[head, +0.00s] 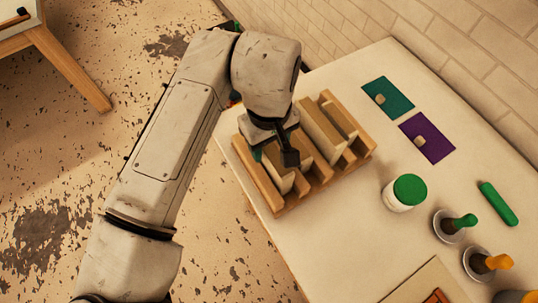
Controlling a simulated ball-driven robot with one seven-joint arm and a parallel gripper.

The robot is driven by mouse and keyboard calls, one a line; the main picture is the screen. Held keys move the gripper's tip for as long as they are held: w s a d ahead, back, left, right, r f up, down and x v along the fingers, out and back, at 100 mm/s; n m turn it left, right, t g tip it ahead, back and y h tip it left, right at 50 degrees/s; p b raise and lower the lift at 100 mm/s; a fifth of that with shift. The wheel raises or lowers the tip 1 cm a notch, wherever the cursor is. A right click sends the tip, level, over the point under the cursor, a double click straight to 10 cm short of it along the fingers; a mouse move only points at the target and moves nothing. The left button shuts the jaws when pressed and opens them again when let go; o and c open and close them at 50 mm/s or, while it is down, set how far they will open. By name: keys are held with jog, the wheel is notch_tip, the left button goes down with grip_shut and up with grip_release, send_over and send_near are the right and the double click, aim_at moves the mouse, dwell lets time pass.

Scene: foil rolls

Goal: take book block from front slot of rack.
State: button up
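The wooden rack (318,186) stands on the left part of the pale table in the head view, with slots between upright dividers. A cream block (283,178) stands in a slot near the rack's left, lower end. Another cream block (321,130) stands in a slot further right. My gripper (274,156) points down over the left block, with one dark fingertip on each side of it. The fingers are spread apart, and I see no clear contact. The gripper and wrist hide the top of this block and part of the rack.
Further right are a green stick (498,204) and round cups holding green (458,223) and orange (491,263) tools. A brick wall bounds the back.

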grip_shut()
jog(key=shift+r, duration=0.1)
dwell(0.5)
